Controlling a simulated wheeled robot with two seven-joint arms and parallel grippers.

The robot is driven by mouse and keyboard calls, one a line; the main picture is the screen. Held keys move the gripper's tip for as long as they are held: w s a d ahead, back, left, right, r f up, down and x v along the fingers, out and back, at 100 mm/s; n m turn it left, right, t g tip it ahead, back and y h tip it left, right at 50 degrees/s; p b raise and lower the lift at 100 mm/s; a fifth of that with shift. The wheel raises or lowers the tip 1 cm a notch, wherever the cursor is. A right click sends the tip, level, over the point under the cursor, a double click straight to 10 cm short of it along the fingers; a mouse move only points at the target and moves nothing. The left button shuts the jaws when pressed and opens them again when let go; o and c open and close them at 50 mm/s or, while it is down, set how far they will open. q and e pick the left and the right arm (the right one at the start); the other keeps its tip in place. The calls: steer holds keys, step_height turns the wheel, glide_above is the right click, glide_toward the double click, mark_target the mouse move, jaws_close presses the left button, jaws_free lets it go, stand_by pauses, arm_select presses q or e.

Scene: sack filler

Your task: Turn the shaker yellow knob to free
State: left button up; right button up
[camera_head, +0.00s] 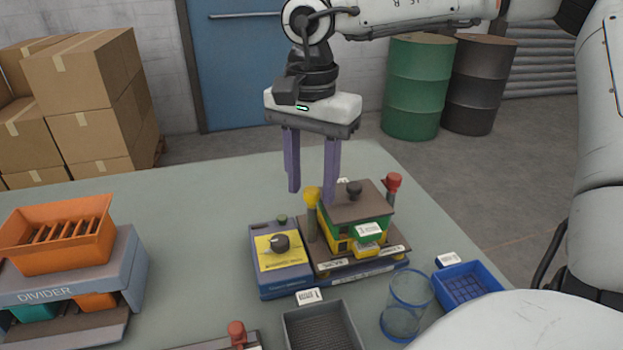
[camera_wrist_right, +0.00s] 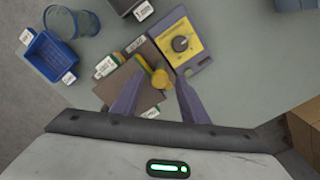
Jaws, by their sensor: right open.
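The shaker (camera_head: 360,225) is a green and yellow stack with a brown lid on a dark base. The yellow knob (camera_head: 311,196) tops a post at its left corner, and a red knob (camera_head: 394,182) tops the far right corner. In the right wrist view the yellow knob (camera_wrist_right: 160,79) appears between the two purple fingers. My right gripper (camera_head: 311,194) points down, open, its fingertips around the knob's height in the head view. I cannot tell whether a finger touches it. My left gripper is not in view.
A control box (camera_head: 281,256) with a black dial on a yellow plate stands left of the shaker. A clear cylinder (camera_head: 407,305), a blue tray (camera_head: 468,287) and a grey tray (camera_head: 322,328) stand in front. An orange-topped divider (camera_head: 70,280) is far left. The table between is clear.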

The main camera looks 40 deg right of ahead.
mark_target(311, 190)
step_height(311, 190, up, 10)
steer(key=shift+r, duration=0.2)
stand_by(0.8)
